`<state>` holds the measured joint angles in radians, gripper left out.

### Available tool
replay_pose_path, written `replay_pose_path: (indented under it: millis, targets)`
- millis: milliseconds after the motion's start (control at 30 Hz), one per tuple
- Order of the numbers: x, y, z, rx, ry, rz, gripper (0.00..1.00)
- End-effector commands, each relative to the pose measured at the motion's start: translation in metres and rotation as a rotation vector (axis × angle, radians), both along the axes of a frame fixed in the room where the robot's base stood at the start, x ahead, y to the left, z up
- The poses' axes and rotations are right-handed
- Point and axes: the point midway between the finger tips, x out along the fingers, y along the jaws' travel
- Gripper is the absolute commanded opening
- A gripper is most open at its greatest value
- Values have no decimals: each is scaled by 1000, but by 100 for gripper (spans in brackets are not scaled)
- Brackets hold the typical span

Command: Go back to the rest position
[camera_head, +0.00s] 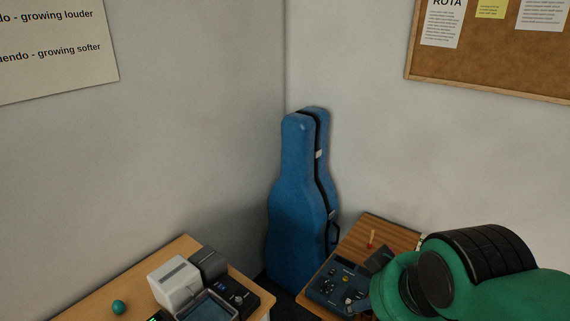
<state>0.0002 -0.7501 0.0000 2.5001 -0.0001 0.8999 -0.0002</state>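My green and black arm (480,270) reaches in from the lower right, over the right-hand wooden table (372,228). I cannot make out the fingers of my gripper in this view. The arm hides much of that table.
A blue instrument case (292,200) stands upright in the corner between the tables. The left table (110,295) holds a green egg-shaped object (118,307), a white box (175,281) and dark devices (238,294).

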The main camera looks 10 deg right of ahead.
Motion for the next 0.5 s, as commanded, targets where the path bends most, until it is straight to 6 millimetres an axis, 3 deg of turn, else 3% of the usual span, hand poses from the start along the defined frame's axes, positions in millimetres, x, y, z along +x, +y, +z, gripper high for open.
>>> replay_pose_path:
  millis: [33,300,500]
  targets:
    - [0,0,-12,0,0,0,51]
    - [0,0,-53,0,1,0,51]
    - [0,0,-70,0,0,0,51]
